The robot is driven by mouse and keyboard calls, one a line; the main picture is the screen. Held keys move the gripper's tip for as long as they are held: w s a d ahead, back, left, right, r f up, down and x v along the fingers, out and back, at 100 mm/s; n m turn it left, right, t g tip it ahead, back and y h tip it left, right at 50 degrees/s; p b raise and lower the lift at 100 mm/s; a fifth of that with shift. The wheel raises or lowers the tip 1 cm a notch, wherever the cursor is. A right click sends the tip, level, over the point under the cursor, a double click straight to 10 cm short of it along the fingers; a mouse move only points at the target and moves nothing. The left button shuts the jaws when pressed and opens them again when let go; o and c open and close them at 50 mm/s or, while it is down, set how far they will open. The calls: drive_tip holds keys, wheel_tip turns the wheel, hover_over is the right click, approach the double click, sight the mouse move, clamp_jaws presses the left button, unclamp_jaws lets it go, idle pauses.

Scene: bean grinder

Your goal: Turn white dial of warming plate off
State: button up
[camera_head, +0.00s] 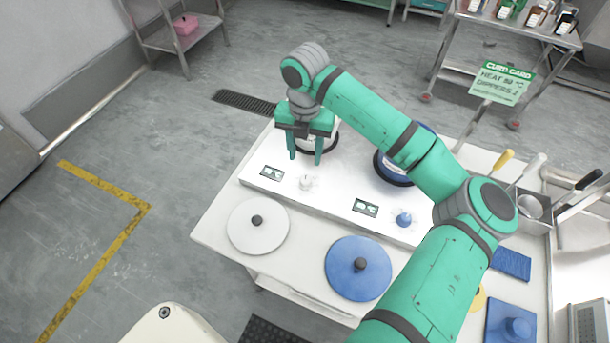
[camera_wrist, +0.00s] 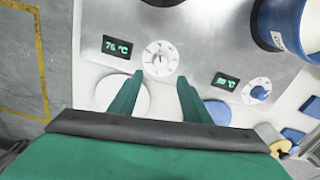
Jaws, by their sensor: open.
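The white dial (camera_head: 306,182) sits on the front face of the metal warming plate (camera_head: 335,197), right of the left display (camera_head: 271,173). In the wrist view the white dial (camera_wrist: 160,58) lies ahead of the fingertips, with marks around it, and the left display (camera_wrist: 117,46) appears to read 76 °C. My gripper (camera_head: 305,158) is open and empty, above the plate and behind the dial in the head view. In the wrist view its two fingers (camera_wrist: 160,80) point toward the dial with a gap between them. I see no clear contact with the dial.
A blue dial (camera_head: 404,219) and second display (camera_head: 365,208) are to the right. A white pot (camera_head: 318,141) and a blue pot (camera_head: 393,170) stand on the plate. White (camera_head: 258,227) and blue (camera_head: 358,268) lids lie in front. A sign (camera_head: 503,82) stands behind.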

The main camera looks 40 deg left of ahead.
sight(306, 180)
wheel_tip(306, 180, down, 11)
drive_tip(key=shift+w+r, duration=0.15)
idle(0.4)
drive_tip(key=c, duration=1.1)
